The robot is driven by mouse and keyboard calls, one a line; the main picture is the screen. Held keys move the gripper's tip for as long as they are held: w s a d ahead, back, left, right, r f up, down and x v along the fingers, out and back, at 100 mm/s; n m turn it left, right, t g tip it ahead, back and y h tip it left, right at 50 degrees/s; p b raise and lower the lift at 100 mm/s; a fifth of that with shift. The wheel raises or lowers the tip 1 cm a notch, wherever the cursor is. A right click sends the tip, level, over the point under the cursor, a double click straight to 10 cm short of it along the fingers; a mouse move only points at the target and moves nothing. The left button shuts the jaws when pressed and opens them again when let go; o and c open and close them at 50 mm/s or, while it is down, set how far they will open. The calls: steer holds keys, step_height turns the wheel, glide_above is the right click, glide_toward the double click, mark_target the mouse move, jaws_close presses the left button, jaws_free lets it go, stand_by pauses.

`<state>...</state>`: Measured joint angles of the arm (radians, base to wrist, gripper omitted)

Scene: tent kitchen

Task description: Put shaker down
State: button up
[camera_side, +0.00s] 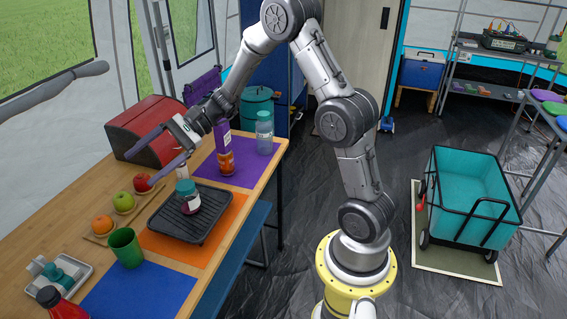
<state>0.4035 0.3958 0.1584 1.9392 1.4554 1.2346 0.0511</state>
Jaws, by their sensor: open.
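A small shaker (188,202) with a teal lid and a dark reddish body with a pale label stands upright on the black ridged griddle (216,229). My gripper (140,170) is open, its two purple fingers spread apart and pointing to the lower left. Its fingers are empty and above and left of the shaker. I cannot tell the exact gap between the lower finger and the shaker.
Apples and an orange (102,225) line the back of the wooden table. A green cup (126,248) stands near the blue mat (150,298). A red bread box (143,126) is behind my gripper. The blue mat is mostly bare.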

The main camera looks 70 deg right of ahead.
steer(key=s+a+r+n+g+h, duration=0.2)
steer(key=s+a+n, duration=0.15)
steer(key=s, duration=0.45)
steer(key=s+a+r+n+g+h, duration=0.25)
steer(key=s+n, duration=0.25)
steer(key=s, duration=0.4)
steer(key=s+d+n+t+h, duration=0.3)
steer(key=s+d+n+h, duration=0.4)
steer(key=s, duration=0.6)
steer(key=shift+d+n+h, duration=0.35)
steer(key=shift+d+n, duration=0.3)
steer(key=shift+d, duration=0.2)
